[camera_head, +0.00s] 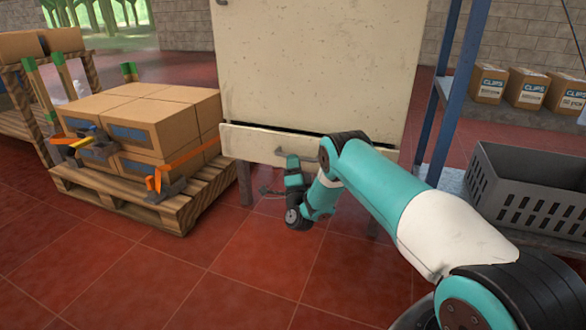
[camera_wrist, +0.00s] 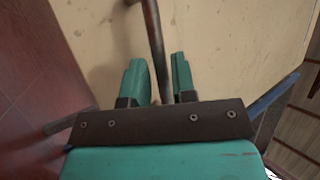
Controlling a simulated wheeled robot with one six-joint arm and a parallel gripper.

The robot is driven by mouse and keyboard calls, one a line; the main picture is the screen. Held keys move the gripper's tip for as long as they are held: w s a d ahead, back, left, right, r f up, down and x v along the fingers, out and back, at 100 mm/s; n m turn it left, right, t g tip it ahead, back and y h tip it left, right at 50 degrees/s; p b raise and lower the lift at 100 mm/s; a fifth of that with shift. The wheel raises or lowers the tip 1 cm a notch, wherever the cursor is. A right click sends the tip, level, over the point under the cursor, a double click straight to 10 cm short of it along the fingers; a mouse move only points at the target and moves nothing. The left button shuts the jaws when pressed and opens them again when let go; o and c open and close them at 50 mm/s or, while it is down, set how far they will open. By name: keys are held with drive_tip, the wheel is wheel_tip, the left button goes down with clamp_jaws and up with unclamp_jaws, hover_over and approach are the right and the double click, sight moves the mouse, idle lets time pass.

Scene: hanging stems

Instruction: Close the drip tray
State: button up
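The drip tray (camera_head: 250,143) is a cream drawer front at the bottom of a cream cabinet (camera_head: 315,65). A dark gap shows along its top edge, so it stands slightly out. A dark bar handle (camera_head: 308,158) is on its front, partly hidden by my arm. My gripper (camera_head: 292,162) is at the left part of this handle. In the wrist view, the teal fingers of my gripper (camera_wrist: 161,75) are apart, with the handle bar (camera_wrist: 155,35) running between them.
A pallet (camera_head: 150,205) with cardboard boxes (camera_head: 160,125) stands close on the left. A blue shelf post (camera_head: 455,85) and a grey crate (camera_head: 530,195) are on the right. Red tiled floor (camera_head: 230,260) is clear in front of the cabinet.

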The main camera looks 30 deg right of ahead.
drive_tip(key=shift+b+x, duration=0.55)
drive_tip(key=shift+x, duration=0.25)
drive_tip(key=shift+w+d+r, duration=0.15)
drive_tip(key=shift+w+r, duration=0.15)
drive_tip(key=shift+w, duration=0.1)
